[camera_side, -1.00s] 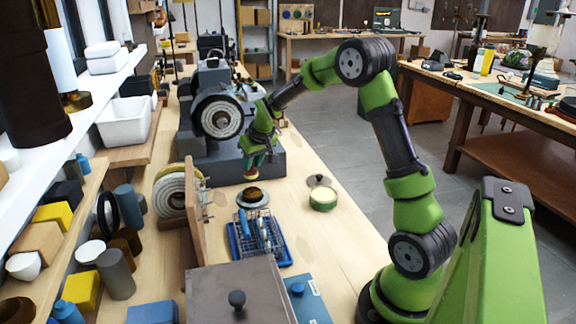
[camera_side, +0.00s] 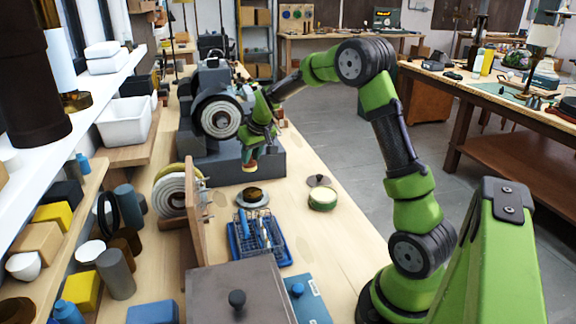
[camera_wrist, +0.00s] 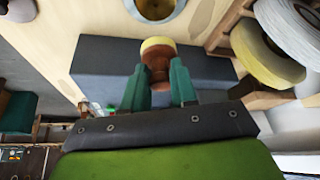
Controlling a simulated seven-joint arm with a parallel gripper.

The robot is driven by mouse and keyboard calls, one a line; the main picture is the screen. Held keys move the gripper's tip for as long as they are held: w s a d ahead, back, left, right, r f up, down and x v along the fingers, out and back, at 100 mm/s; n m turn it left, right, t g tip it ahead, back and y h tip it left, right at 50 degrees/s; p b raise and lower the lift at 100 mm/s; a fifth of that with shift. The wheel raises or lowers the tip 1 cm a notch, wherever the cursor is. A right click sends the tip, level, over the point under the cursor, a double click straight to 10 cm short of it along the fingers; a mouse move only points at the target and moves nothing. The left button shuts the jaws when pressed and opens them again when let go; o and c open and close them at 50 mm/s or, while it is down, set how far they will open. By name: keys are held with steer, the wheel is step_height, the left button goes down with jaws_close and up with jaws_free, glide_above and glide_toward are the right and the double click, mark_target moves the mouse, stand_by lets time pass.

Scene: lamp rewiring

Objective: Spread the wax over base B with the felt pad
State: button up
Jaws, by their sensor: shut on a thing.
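My gripper (camera_side: 251,155) is shut on the felt pad (camera_side: 249,168), a small pad with a pale yellow face and a brown wooden handle. In the wrist view the pad (camera_wrist: 157,46) shows between my two dark green fingers (camera_wrist: 159,75). The pad is in the air in front of the grey machine. A dark brown round lamp base (camera_side: 252,193) sits on a pale grey disc nearer the camera, apart from the pad. I cannot read a letter on it. An open round tin with pale wax (camera_side: 322,198) stands to its right.
A blue wire rack (camera_side: 258,243) and a grey box with a knob (camera_side: 237,297) stand nearer the camera. A wooden board (camera_side: 195,215) and wire spools (camera_side: 171,194) stand left. Bench right of the tin is clear.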

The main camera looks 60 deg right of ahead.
steer(key=shift+f, duration=3.8)
steer(key=shift+w+a+f, duration=0.15)
steer(key=shift+w+a, duration=0.1)
steer(key=shift+a, duration=0.25)
jaws_close()
steer(key=shift+s+a, duration=0.3)
steer(key=shift+a, duration=0.2)
steer(key=shift+s+a, duration=0.1)
steer(key=shift+s, duration=0.25)
steer(key=shift+s+d, duration=0.2)
steer(key=shift+s, duration=0.35)
steer(key=shift+s+d, duration=0.25)
steer(key=shift+d, duration=0.3)
steer(key=shift+w+d, duration=0.4)
steer(key=shift+d, duration=0.05)
steer(key=shift+w+d, duration=0.1)
steer(key=shift+w, duration=0.15)
steer(key=shift+w+a, duration=0.2)
steer(key=shift+w, duration=0.4)
steer(key=shift+w+a, duration=0.15)
steer(key=shift+a, duration=0.75)
steer(key=shift+s+a, duration=0.25)
steer(key=shift+s, duration=0.4)
steer(key=shift+s+d, duration=0.3)
steer(key=shift+s, duration=0.3)
steer(key=shift+w, duration=0.1)
steer(key=shift+r, duration=4.15)
